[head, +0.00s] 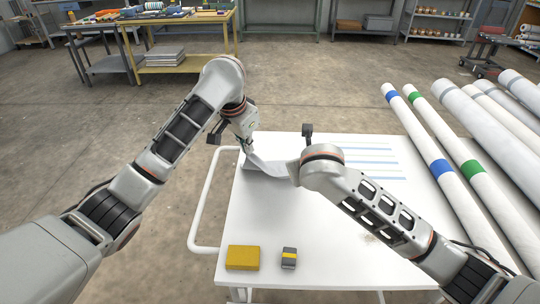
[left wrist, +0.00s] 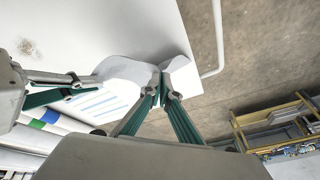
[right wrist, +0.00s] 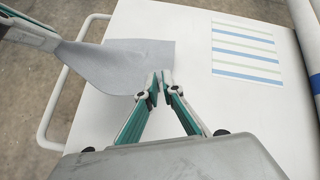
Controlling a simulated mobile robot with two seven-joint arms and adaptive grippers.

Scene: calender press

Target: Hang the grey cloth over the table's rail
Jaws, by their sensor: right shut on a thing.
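The grey cloth (head: 262,168) lies partly on the white table (head: 310,215) near its far left corner. Its left end rises to my left gripper (head: 249,148), which is shut on it. In the right wrist view the cloth (right wrist: 120,65) slopes up from the tabletop to the left gripper (right wrist: 55,42). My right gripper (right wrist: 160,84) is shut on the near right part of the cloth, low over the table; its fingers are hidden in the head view. The white tubular rail (head: 205,198) runs along the table's left side, with no cloth over it. It also shows in the left wrist view (left wrist: 217,35).
A blue-striped sheet (right wrist: 246,50) lies flat to the right of the cloth. A yellow block (head: 242,258) and a small grey-and-yellow item (head: 289,258) sit at the table's near edge. The floor left of the rail is clear.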

